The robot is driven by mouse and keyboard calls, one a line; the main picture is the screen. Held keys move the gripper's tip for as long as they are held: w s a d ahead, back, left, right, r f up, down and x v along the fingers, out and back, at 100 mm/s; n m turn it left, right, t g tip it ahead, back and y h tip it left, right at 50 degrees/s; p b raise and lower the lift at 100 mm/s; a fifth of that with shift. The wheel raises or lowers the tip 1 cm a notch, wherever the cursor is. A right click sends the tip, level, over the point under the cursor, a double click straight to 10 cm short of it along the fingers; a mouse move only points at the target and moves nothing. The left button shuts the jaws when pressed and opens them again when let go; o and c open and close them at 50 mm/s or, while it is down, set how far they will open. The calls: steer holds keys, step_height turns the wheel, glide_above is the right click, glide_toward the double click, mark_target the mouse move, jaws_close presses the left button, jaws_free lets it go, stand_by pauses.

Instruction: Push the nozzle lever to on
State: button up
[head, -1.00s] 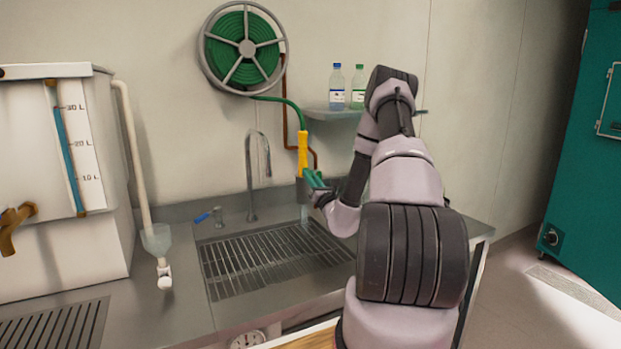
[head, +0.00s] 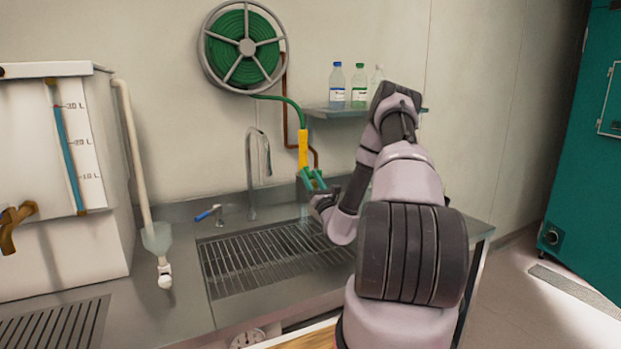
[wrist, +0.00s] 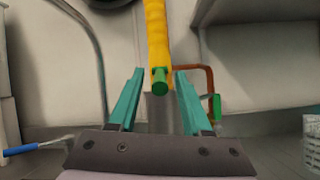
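The nozzle is a yellow handle (head: 303,148) hanging upright from the green hose by the back wall. In the wrist view the yellow nozzle (wrist: 156,35) comes down from the top and ends in a green tip (wrist: 160,82). My gripper (head: 315,177) is near its lower end. In the wrist view my gripper (wrist: 159,72) has its two teal fingers apart, one on each side of the green tip in the picture. I see nothing held, and contact is not clear. I cannot make out a separate lever on the nozzle.
A hose reel (head: 246,47) hangs above. A copper pipe with a green part (wrist: 215,106) is right of the nozzle. A shelf (head: 325,111) with bottles is above right. A curved faucet (head: 250,175) and blue-handled tap (head: 208,213) stand left, behind the sink grate (head: 265,260).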

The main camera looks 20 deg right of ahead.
steer(key=v, duration=0.7)
steer(key=shift+s, duration=0.2)
steer(key=shift+f, duration=0.15)
